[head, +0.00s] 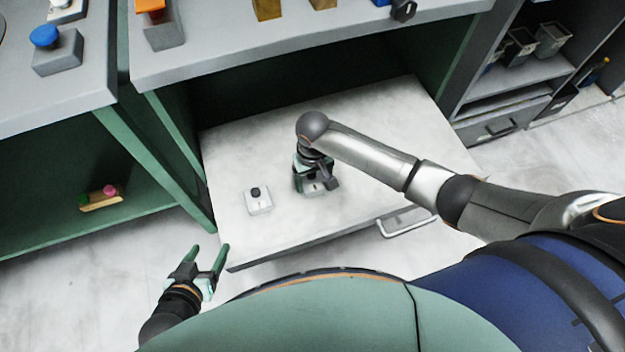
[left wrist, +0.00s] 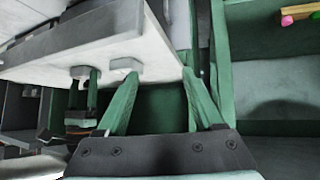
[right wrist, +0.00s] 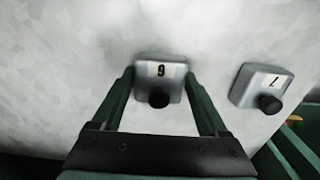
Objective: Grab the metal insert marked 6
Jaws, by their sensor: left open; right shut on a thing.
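The metal insert marked 6 (right wrist: 172,71) is a small grey block with a black knob and a white label, whose digit looks turned around in the right wrist view. It stands on the pale drawer surface (head: 380,135). In the head view the insert (head: 313,189) is mostly hidden under my right gripper (head: 315,180). My right gripper (right wrist: 159,84) is shut on it, with one finger on each side. A second similar insert (head: 259,202) stands to its left; it also shows in the right wrist view (right wrist: 250,84), its label hard to read. My left gripper (head: 209,248) is open and empty, off the drawer's front left corner.
The grey worktop (head: 245,52) overhangs the drawer's back and carries several blocks. The drawer has a front handle (head: 408,222). A green shelf at left holds a small wooden item (head: 100,198) with a pink knob. A shelf unit with dark bins (head: 553,38) stands at right.

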